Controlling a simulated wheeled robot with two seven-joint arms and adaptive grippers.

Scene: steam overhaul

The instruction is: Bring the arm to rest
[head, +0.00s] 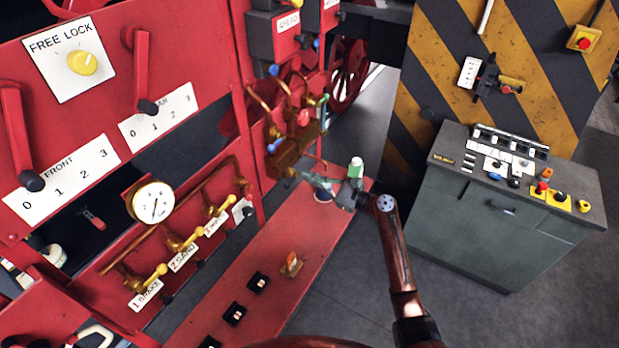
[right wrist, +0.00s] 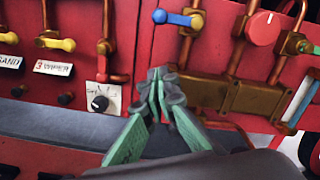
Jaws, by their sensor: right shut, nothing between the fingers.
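My right arm comes in from the lower right of the head view, and its gripper (head: 308,181) hangs above the far end of the red ledge. The gripper's green fingers point left toward the red panel with pipes. In the right wrist view the two fingertips (right wrist: 160,80) meet, shut and empty. They appear in front of the red panel, beside a brass valve block (right wrist: 250,97); I cannot tell the exact gap. My left gripper is not in view.
The red ledge (head: 262,243) carries black switches and an orange one (head: 291,264). A blue-handled valve (right wrist: 178,18) and a red knob (right wrist: 263,28) sit near the fingers. A grey control cabinet (head: 470,215) stands right, with open floor between it and the ledge.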

